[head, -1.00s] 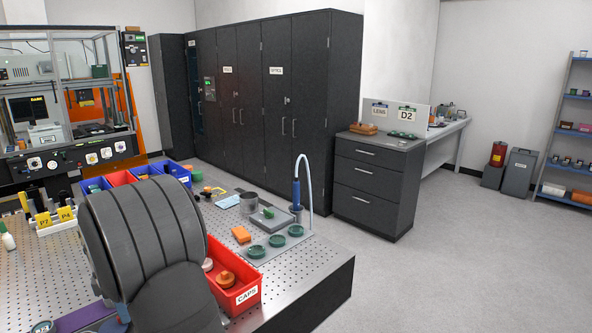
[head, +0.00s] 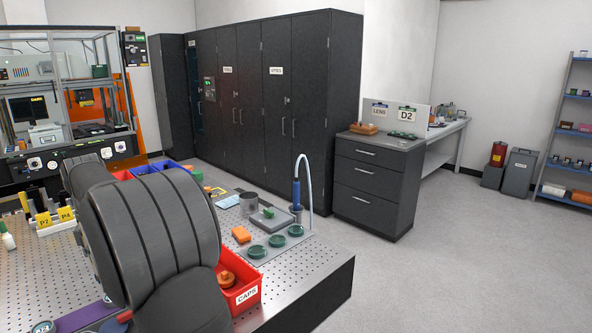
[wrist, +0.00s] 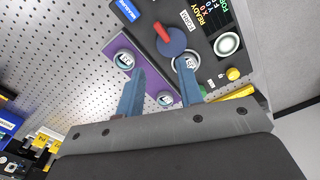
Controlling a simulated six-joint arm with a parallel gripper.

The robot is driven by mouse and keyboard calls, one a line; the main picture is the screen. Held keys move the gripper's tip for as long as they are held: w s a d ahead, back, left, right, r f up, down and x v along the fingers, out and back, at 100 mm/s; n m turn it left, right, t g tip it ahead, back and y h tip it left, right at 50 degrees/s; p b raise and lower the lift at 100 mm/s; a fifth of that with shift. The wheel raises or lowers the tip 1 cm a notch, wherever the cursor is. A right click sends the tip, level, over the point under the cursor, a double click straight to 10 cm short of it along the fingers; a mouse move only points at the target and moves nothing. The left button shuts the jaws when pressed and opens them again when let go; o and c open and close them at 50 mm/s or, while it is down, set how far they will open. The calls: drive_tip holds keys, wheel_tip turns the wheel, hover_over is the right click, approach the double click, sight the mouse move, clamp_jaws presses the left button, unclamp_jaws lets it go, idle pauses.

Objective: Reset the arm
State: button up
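In the wrist view my gripper (wrist: 161,70) shows two blue fingers, spread apart with nothing held between them. They point over a purple mat (wrist: 121,42) and a dark control panel (wrist: 205,62). Round white-topped pieces lie on the mat, one (wrist: 125,60) beyond the left finger and another (wrist: 165,99) between the fingers. A silver ring (wrist: 185,62) is at the right fingertip; I cannot tell whether they touch. A blue disc with a red handle (wrist: 163,33) is just beyond. In the head view my own arm hides the gripper.
The perforated bench (head: 320,262) carries a red CAPS bin (head: 247,292), partly hidden by my arm, green round dishes (head: 277,241), an orange block (head: 241,234) and a thin curved tube (head: 309,185). Yellow-tagged holders (head: 44,220) stand at the left. The floor right of the bench is clear.

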drive_tip(key=f+m, duration=0.2)
drive_tip(key=f, duration=0.2)
drive_tip(key=f+m, duration=0.1)
drive_tip(key=f, duration=0.3)
drive_tip(key=f+m, duration=0.2)
drive_tip(key=f, duration=0.2)
drive_tip(key=shift+s+d+f+m, duration=0.1)
drive_tip(key=shift+s+d+m, duration=0.1)
drive_tip(key=shift+d+m, duration=0.15)
drive_tip(key=shift+s+d+f+m, duration=0.1)
drive_tip(key=shift+d+f+m, duration=0.05)
drive_tip(key=shift+f, duration=0.25)
drive_tip(key=shift+s+d+f+m, duration=0.1)
drive_tip(key=shift+f, duration=0.3)
drive_tip(key=o, duration=1.1)
drive_tip(key=shift+c, duration=0.2)
drive_tip(key=o, duration=0.4)
drive_tip(key=shift+s+a+r, duration=0.1)
drive_tip(key=shift+a+r, duration=0.1)
drive_tip(key=shift+a, duration=0.1)
drive_tip(key=s+a+r+n, duration=0.3)
drive_tip(key=a+r+n, duration=0.15)
drive_tip(key=r, duration=0.35)
drive_tip(key=s+a+r+n, duration=0.3)
drive_tip(key=s+r+n, duration=0.1)
drive_tip(key=r+n, duration=0.25)
wheel_tip(320, 180, down, 9)
drive_tip(key=shift+w+r, duration=0.1)
drive_tip(key=shift+r, duration=0.1)
